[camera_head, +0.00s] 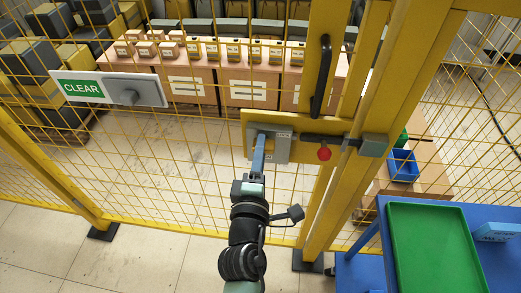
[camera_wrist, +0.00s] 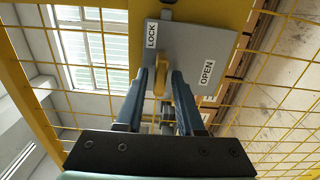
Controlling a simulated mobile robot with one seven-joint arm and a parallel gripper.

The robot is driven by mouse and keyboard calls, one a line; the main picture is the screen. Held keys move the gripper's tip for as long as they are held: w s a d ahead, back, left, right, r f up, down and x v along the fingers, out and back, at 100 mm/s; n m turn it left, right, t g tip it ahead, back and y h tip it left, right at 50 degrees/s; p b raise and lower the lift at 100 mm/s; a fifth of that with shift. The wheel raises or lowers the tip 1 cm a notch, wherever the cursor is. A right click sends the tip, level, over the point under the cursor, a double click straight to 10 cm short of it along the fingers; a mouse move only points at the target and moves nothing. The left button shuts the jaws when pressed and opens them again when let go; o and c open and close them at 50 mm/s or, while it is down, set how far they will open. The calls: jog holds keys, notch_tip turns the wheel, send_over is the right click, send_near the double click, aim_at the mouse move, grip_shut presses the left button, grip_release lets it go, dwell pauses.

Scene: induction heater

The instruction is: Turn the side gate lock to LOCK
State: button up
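The side gate lock is a grey plate (camera_head: 281,146) on the yellow gate frame. In the wrist view the plate (camera_wrist: 197,43) carries a LOCK label (camera_wrist: 151,34) at the upper left and an OPEN label (camera_wrist: 207,72) at the right. A yellow lock knob (camera_wrist: 161,76) stands out from it, its visible end nearer LOCK than OPEN. In the head view my gripper (camera_head: 260,145) reaches the plate and hides the knob.
A black door handle (camera_head: 321,77) rises above the lock. A CLEAR sign (camera_head: 82,87) hangs on the yellow mesh at the left. A green tray (camera_head: 436,248) on a blue table is at the lower right.

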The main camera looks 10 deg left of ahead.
jog(key=shift+o, duration=0.4)
jog(key=s+b, duration=0.2)
jog(key=s, duration=1.1)
